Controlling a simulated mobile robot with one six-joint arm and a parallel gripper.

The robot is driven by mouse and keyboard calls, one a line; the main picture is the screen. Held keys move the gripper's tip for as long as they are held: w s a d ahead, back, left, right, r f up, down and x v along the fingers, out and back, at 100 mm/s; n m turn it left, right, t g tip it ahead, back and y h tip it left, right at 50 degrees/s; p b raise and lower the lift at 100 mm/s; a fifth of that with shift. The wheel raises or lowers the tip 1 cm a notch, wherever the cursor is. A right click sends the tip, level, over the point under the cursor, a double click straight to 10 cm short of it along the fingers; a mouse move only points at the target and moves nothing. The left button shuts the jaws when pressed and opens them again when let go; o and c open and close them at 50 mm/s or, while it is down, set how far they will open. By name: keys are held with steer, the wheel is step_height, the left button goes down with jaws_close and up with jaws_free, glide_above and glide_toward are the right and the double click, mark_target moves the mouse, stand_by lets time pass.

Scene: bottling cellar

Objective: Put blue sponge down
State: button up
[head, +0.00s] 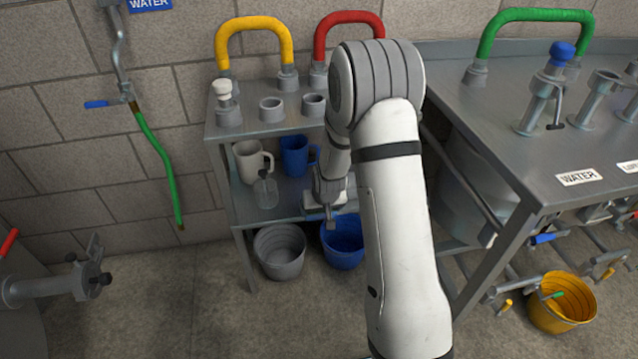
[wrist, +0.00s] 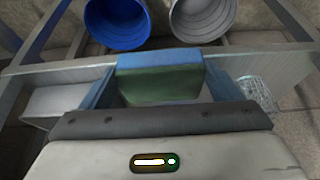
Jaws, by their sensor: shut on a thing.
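The blue sponge (wrist: 160,78), blue along one edge and dark green on its face, sits between the two fingers of my gripper (wrist: 158,85) in the wrist view. The fingers press on its two sides, so my gripper is shut on it. In the head view my gripper (head: 329,212) is at the front of the rack's lower shelf (head: 283,203), right of the clear bottle (head: 265,192). The sponge cannot be made out there. I cannot tell whether it touches the shelf.
A grey mug (head: 250,162) and a blue mug (head: 294,157) stand behind on the shelf. A grey bucket (head: 281,252) and a blue bucket (head: 343,242) stand on the floor below. A pale block (wrist: 62,103) lies left in the wrist view. A metal bench (head: 500,120) stands right.

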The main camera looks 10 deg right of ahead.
steer(key=w, duration=0.5)
steer(key=w+b, duration=0.1)
steer(key=w, duration=0.3)
steer(key=shift+f, duration=0.15)
steer(key=shift+s+f+b, duration=0.15)
steer(key=shift+f+b, duration=0.15)
steer(key=shift+f, duration=0.35)
steer(key=shift+f, duration=0.2)
steer(key=o, duration=0.9)
steer(key=shift+r, duration=0.1)
